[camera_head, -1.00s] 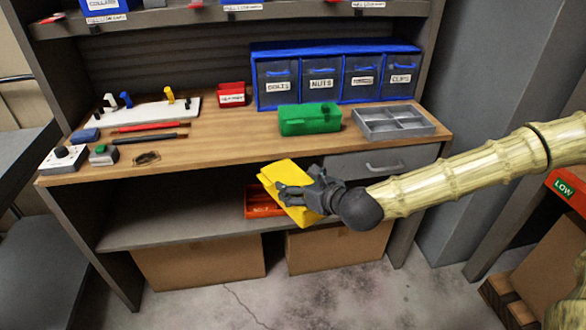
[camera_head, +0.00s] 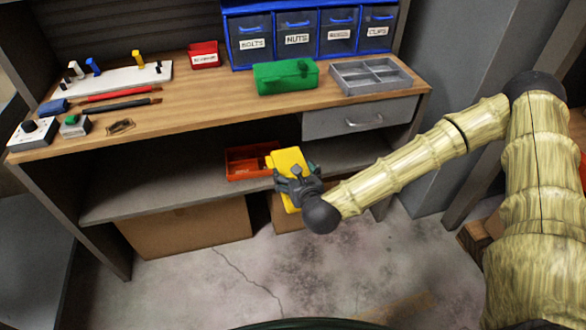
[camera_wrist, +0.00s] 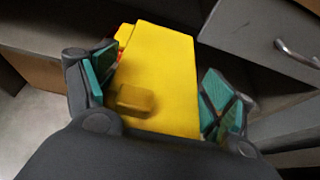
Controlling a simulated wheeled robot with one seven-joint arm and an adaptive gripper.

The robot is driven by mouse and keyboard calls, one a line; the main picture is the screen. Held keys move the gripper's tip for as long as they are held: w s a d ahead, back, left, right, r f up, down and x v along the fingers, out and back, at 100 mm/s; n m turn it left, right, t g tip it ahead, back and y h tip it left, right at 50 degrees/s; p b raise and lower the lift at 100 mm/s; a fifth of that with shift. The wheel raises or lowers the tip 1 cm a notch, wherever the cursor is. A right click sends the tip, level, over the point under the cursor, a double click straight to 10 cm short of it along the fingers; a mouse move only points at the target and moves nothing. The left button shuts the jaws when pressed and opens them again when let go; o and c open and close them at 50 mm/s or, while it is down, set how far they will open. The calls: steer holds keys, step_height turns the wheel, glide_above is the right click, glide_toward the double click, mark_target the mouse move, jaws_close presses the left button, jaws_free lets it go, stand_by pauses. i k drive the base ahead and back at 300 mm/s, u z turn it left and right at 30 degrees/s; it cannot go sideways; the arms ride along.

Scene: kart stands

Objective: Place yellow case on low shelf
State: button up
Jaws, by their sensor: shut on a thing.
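The yellow case (camera_head: 286,161) is held by my gripper (camera_head: 296,180), which is shut on it. In the head view the case is in front of the low shelf (camera_head: 150,188), at about shelf height and toward its right part. In the wrist view the yellow case (camera_wrist: 160,75) fills the space between the two teal-padded fingers of my gripper (camera_wrist: 160,98). My gripper hides part of the case in the head view. I cannot tell whether the case touches the shelf.
A red-orange tray (camera_head: 248,174) sits on the low shelf just behind and left of the case. The shelf's left part is bare. A drawer (camera_head: 355,117) hangs above on the right. A green case (camera_head: 285,77) stands on the worktop (camera_head: 200,101). A cardboard box (camera_head: 185,230) is below.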

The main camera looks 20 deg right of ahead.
mark_target(189, 176)
steer(key=z, duration=0.05)
steer(key=k, duration=0.5)
steer(key=u, duration=1.15)
steer(key=i, duration=1.25)
steer(key=z, duration=1.1)
